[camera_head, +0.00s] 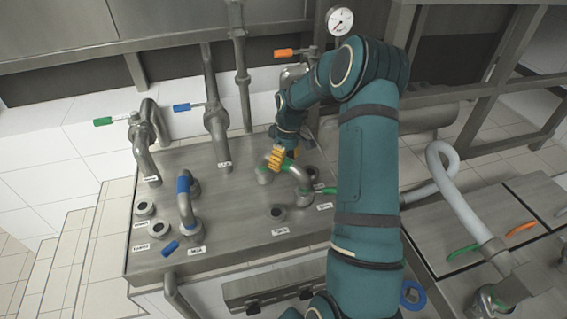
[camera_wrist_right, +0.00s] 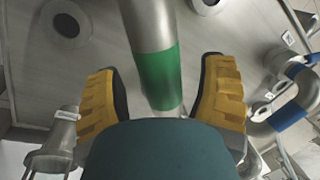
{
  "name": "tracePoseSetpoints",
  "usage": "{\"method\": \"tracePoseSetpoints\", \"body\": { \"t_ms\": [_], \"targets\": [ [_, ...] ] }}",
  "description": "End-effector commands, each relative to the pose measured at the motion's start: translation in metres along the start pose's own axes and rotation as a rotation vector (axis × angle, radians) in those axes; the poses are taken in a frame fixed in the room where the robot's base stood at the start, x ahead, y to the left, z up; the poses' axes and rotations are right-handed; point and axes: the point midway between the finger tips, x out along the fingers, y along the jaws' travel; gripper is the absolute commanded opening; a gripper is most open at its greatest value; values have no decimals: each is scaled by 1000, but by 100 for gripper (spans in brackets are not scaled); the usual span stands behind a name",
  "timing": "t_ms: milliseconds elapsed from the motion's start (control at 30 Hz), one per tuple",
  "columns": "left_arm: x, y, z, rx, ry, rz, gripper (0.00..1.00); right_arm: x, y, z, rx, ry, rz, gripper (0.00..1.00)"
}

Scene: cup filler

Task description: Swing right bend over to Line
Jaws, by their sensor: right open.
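The right bend (camera_head: 299,176), a grey U-shaped pipe with a green band, stands on the steel panel (camera_head: 235,225). My right gripper (camera_head: 279,160) is at the top of this bend. In the right wrist view its yellow fingers (camera_wrist_right: 162,78) are apart on either side of the green-banded pipe (camera_wrist_right: 154,60), with gaps visible. Another bend with a blue band (camera_head: 185,198) stands to the left on the panel. It also shows at the right of the wrist view (camera_wrist_right: 288,115). An open port (camera_head: 277,212) lies in front of the right bend. Most labels, including Line, are too small to read surely.
Two more open ports (camera_head: 143,209) are at the panel's left. Upright pipes with a green handle (camera_head: 103,121) and a blue handle (camera_head: 181,107) stand behind. A white hose (camera_head: 455,197) runs at the right. The panel's front middle is clear.

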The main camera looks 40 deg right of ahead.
Motion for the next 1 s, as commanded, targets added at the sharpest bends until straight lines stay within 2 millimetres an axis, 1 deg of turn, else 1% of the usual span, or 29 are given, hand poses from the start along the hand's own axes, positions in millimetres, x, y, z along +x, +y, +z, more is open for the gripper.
{"method": "tracePoseSetpoints", "body": {
  "t_ms": [300, 400, 500, 600, 700, 1000],
  "targets": [
    [0, 0, 0, 0, 0, 0, 0, -63, 1, -1, 0, 4, 4, 70],
    [0, 0, 0, 0, 0, 0, 0, -81, 0, -1, 0, 4, 4, 70],
    [0, 0, 0, 0, 0, 0, 0, -95, 0, 0, 0, 2, 2, 70],
    [0, 0, 0, 0, 0, 0, 0, -105, 0, 0, 0, 2, 3, 70],
    [0, 0, 0, 0, 0, 0, 0, -109, 0, 0, 0, 1, 1, 70],
    [0, 0, 0, 0, 0, 0, 0, -111, 0, 0, 0, 1, 1, 70]
  ]
}}
